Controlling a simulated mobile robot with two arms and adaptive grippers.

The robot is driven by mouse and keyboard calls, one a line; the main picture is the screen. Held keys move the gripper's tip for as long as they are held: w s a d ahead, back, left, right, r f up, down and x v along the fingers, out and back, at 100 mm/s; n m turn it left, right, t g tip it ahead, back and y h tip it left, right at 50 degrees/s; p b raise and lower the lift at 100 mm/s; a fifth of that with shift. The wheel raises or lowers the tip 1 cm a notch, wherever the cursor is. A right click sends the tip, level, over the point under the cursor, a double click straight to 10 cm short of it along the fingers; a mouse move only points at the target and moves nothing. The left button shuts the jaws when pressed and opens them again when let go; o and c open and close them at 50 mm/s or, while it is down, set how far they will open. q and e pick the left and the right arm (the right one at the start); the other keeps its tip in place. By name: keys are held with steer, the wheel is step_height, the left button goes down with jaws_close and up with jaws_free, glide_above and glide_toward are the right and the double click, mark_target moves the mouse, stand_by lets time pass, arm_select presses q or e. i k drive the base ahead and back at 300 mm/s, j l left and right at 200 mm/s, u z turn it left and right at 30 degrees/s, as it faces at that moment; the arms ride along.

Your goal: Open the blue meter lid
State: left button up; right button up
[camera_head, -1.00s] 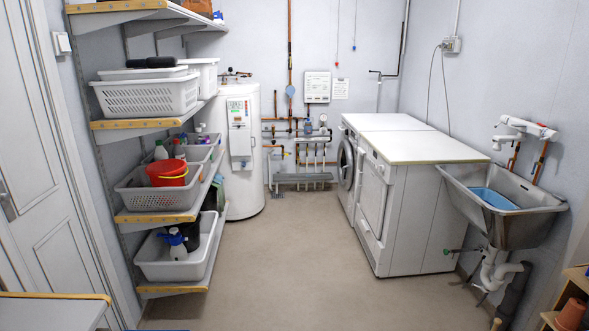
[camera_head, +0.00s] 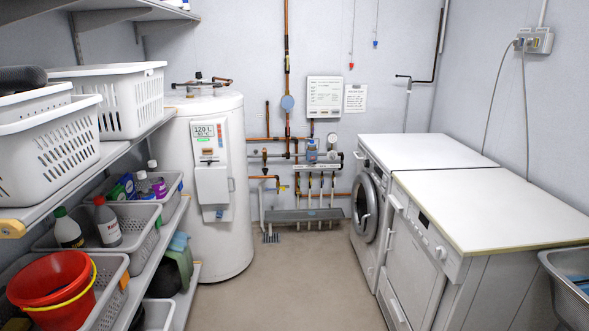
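A small blue meter (camera_head: 312,154) sits among the copper and grey pipes on the back wall, below the white panel box. It is too small to tell whether its lid is open or shut. A round gauge (camera_head: 332,139) stands just right of it. A light-blue disc (camera_head: 287,103) is on the vertical copper pipe, higher and to the left. Neither of my grippers is in view.
A white water tank (camera_head: 228,235) stands left of the pipes. Shelves with baskets (camera_head: 60,150) line the left side. White machines with a worktop (camera_head: 485,200) stand on the right. The floor (camera_head: 295,290) between is clear up to the grey manifold tray (camera_head: 303,216).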

mark_target(288, 102)
steer(key=i, duration=2.75)
steer(key=i+z, duration=0.15)
steer(key=i, duration=0.45)
steer(key=i+j+z, duration=0.1)
steer(key=i, duration=0.5)
steer(key=i+j+z, duration=0.15)
steer(key=i, duration=0.4)
steer(key=j, duration=0.1)
